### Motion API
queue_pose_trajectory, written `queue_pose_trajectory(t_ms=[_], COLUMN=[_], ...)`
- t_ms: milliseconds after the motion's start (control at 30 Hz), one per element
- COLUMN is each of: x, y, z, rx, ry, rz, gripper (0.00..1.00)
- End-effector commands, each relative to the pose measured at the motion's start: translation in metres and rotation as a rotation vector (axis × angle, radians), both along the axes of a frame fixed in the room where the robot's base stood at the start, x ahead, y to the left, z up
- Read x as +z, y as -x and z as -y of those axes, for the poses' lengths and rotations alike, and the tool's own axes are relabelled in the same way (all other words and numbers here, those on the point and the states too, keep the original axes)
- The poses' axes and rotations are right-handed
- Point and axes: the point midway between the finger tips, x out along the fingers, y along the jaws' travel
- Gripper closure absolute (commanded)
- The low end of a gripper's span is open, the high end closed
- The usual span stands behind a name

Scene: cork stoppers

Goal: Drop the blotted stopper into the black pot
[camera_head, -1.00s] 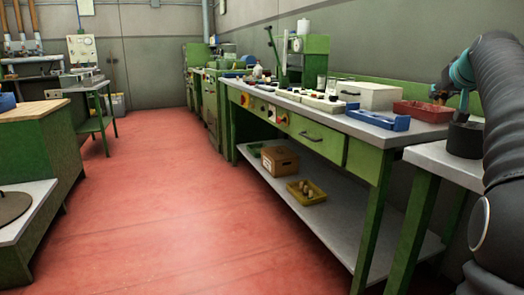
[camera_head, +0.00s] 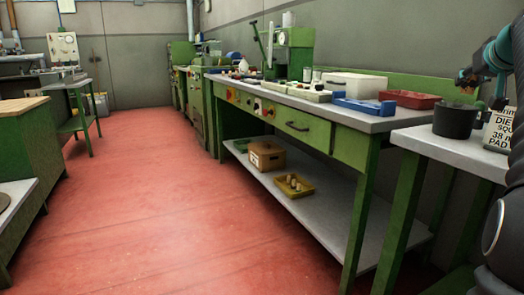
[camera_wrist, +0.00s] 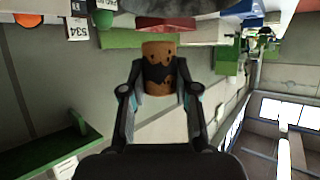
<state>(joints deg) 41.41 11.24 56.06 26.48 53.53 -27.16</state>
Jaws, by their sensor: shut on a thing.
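My gripper (camera_wrist: 160,90) is shut on a cork stopper (camera_wrist: 158,66) in the wrist view. The stopper is a brown cylinder with a dark, irregular blot on its side, gripped between the two fingers. In the head view my gripper (camera_head: 467,80) is at the right, just above the black pot (camera_head: 455,122). The stopper is small and hard to make out there. The pot is round and open-topped, and stands on the grey-topped table (camera_head: 440,150) at the right. The inside of the pot is mostly hidden from this low angle.
A sign board (camera_head: 499,130) stands right of the pot, partly behind my arm. A red tray (camera_head: 409,99), a blue tray (camera_head: 364,109) and a white box (camera_head: 353,84) lie on the long green bench. A yellow tray (camera_head: 293,186) with several corks sits on its lower shelf.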

Motion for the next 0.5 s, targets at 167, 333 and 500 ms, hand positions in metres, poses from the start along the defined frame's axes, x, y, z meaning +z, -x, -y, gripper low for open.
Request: queue_pose_trajectory(t_ms=[167, 333, 500], x=[-0.0154, -0.0148, -0.0146], y=[0.0000, -0.0001, -0.0001], z=[-0.0001, -0.0001, -0.0001], rx=[0.000, 0.000, 0.000], ry=[0.000, 0.000, 0.000], rz=[0.000, 0.000, 0.000], gripper=[0.83, 0.83, 0.58])
